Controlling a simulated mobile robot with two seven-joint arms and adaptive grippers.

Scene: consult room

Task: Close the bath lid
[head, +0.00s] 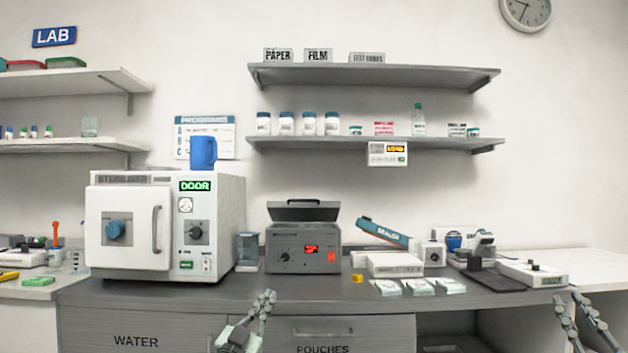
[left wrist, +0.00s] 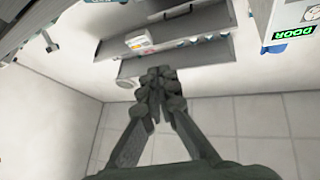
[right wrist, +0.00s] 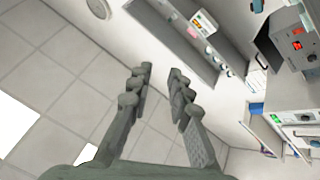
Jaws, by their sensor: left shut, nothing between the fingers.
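The bath (head: 303,262) is a dark grey box with a red display, standing on the counter in the middle of the head view. Its dark lid (head: 304,211) is up, raised at the back above the body. The bath also shows at the upper right of the right wrist view (right wrist: 291,45). My left gripper (head: 267,296) is in front of the counter, lower and left of the bath, apart from it. Its fingers are together and empty in the left wrist view (left wrist: 160,80). My right gripper (head: 578,298) is at the far lower right, its fingers apart and empty in the right wrist view (right wrist: 160,76).
Right of the bath are a blue sealer (head: 383,232), a white box (head: 395,265) and pouches (head: 420,287). A shelf (head: 375,142) hangs above. The counter front by the bath is clear.

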